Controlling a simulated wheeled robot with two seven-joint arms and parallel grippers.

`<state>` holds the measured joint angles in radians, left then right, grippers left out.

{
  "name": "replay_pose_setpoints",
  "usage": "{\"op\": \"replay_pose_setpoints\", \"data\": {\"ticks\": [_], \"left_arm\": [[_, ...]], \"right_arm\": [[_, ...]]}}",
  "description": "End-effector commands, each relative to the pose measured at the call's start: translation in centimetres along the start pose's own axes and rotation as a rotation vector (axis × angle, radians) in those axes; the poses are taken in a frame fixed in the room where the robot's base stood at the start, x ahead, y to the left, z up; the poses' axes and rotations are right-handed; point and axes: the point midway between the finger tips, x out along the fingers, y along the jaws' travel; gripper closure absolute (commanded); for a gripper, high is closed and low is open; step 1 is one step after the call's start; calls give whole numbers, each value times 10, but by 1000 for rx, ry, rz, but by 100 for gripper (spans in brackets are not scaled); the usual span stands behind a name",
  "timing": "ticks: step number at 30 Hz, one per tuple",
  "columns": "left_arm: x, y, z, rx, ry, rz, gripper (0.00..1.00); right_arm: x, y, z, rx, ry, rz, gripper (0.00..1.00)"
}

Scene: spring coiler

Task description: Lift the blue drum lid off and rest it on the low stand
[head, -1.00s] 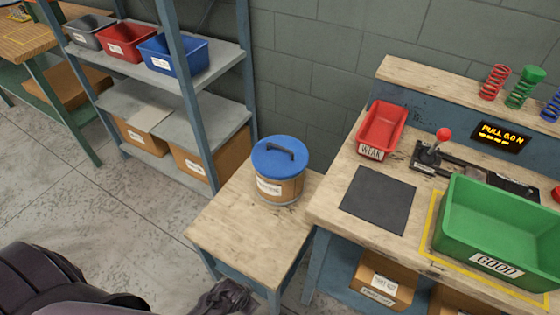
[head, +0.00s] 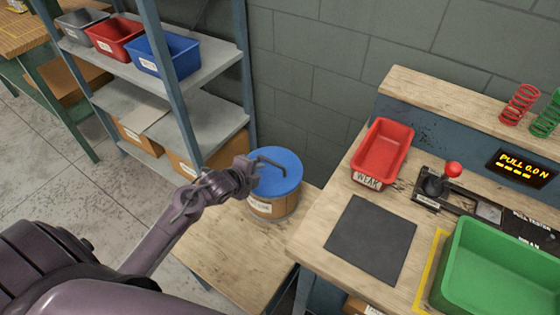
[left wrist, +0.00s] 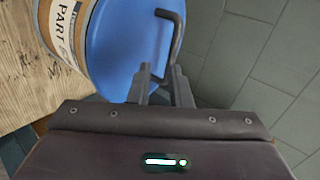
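The blue drum lid (head: 279,178) sits on the drum (head: 272,206), a tan container with a white label. A dark bar handle (head: 270,162) stands on the lid. The drum is on a low wooden-topped stand (head: 225,262), whose front part is bare. My left gripper (head: 250,170) is at the lid's left edge, close to the handle. In the left wrist view, its two fingers (left wrist: 160,80) are apart, with the blue lid (left wrist: 125,45) beyond them. The handle (left wrist: 176,42) reaches down close to the right finger; I cannot tell whether they touch. My right gripper is not in view.
A workbench (head: 318,250) stands right of the stand, with a red bin (head: 383,150), a dark mat (head: 370,240), a red-knobbed lever device (head: 440,183) and a green bin (head: 505,270). Shelving (head: 205,75) with bins is behind left. A block wall (head: 320,70) is behind.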

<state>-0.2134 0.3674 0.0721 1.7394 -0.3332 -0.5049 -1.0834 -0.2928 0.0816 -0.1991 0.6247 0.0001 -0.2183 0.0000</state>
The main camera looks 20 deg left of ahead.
Motion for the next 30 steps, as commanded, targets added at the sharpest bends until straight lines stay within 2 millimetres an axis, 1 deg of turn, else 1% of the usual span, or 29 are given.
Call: {"op": "replay_pose_setpoints", "data": {"ticks": [2,6,11,14,18,21,25,30], "left_arm": [[6,-6,4,54,10,-21,82],[22,-10,5,74,14,-32,82],[34,-11,5,72,13,-31,82],[46,-13,3,69,14,-30,82],[66,-14,2,69,13,-30,82],[76,-14,2,70,13,-29,82],[80,-13,2,72,13,-29,82],[80,-13,2,72,13,-29,82]], "right_arm": [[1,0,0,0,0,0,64],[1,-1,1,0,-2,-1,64],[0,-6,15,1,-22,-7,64],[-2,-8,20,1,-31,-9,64],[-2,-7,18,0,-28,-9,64],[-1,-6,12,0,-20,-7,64],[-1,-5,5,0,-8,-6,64],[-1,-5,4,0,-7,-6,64]]}}
